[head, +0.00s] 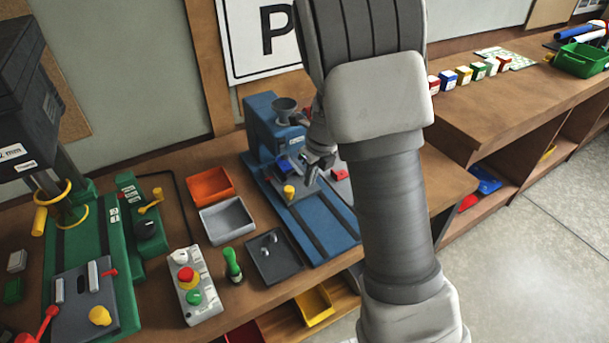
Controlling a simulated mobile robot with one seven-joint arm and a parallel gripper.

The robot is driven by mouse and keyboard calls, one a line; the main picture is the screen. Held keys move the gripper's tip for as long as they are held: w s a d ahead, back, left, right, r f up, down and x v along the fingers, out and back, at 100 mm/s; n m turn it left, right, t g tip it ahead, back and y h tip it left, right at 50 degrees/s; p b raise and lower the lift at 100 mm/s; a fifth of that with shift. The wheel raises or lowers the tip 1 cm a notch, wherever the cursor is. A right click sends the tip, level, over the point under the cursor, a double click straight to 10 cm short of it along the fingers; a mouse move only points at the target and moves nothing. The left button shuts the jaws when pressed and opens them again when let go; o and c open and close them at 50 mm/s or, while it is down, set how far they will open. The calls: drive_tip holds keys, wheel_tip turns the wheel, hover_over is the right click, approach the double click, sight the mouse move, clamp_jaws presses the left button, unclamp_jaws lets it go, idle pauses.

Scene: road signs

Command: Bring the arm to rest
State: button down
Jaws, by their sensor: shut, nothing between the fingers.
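My grey arm (390,190) rises through the middle of the head view and hides part of the bench behind it. My gripper (313,172) shows small beside the arm's left edge, over the blue machine (272,130). It is shut and empty. A yellow knob (289,191) stands just left of it and a red part (339,174) lies just right of it. I cannot tell whether the gripper touches the machine.
An orange tray (208,186), a grey tray (227,220) and a button box (192,285) lie left of the blue machine. A green machine (120,270) stands further left. Several coloured blocks (464,76) line the right bench. Open floor (540,260) lies at right.

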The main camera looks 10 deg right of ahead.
drive_tip(key=s+a+r+n+t, duration=0.1)
drive_tip(key=s+a+r+n, duration=0.1)
drive_tip(key=s+r+n, duration=1.15)
drive_tip(key=s+d+r+n+t, duration=0.1)
drive_tip(key=s+r+n, duration=0.2)
drive_tip(key=s+n, duration=0.4)
drive_tip(key=s+r+n+t+h+b, duration=0.1)
drive_tip(key=s+r+n, duration=0.2)
drive_tip(key=s+n, duration=0.3)
drive_tip(key=n, duration=0.4)
drive_tip(key=shift+s+d, duration=0.35)
drive_tip(key=shift+s, duration=0.05)
